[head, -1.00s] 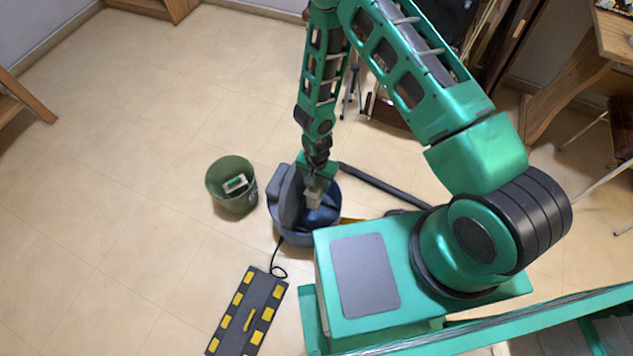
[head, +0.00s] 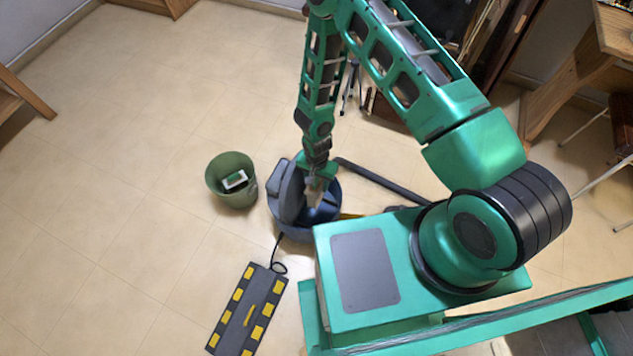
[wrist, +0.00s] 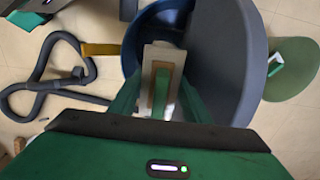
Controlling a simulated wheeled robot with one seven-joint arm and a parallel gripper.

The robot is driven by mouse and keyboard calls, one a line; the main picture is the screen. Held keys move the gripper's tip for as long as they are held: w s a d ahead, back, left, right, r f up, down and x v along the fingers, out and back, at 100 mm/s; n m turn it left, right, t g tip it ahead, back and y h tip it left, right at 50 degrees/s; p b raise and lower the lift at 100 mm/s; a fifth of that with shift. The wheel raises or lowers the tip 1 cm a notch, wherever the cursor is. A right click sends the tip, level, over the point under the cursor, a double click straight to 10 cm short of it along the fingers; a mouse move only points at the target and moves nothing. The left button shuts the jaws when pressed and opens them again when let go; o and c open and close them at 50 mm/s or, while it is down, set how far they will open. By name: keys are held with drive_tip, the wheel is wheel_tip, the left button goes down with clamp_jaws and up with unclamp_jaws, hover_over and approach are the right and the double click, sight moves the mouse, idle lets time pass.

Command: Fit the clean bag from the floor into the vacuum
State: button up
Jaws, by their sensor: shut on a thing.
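The vacuum (head: 302,232) is a round blue canister on the floor, with its grey lid (head: 291,192) standing open on its left side. It also shows in the wrist view (wrist: 132,50), with the lid (wrist: 228,60) on the right there. My gripper (head: 318,185) points down over the open canister. It is shut on a pale bag with a brown and green front (wrist: 162,82), which is at the canister's mouth. I cannot tell whether the bag touches the inside. The canister's interior is partly hidden by my gripper and the bag.
A green bin (head: 233,185) with a white and green item (head: 235,180) in it stands left of the vacuum. A dark board with yellow patches (head: 247,310) lies in front. A grey hose (wrist: 50,85) lies beside the canister. The floor at left is clear.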

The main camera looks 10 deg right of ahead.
drive_tip(key=shift+f, duration=5.4)
drive_tip(key=o, duration=1.5)
drive_tip(key=shift+a, duration=0.1)
drive_tip(key=shift+c, duration=0.4)
drive_tip(key=shift+o, duration=0.2)
drive_tip(key=shift+w+a, duration=0.1)
drive_tip(key=shift+r, duration=0.1)
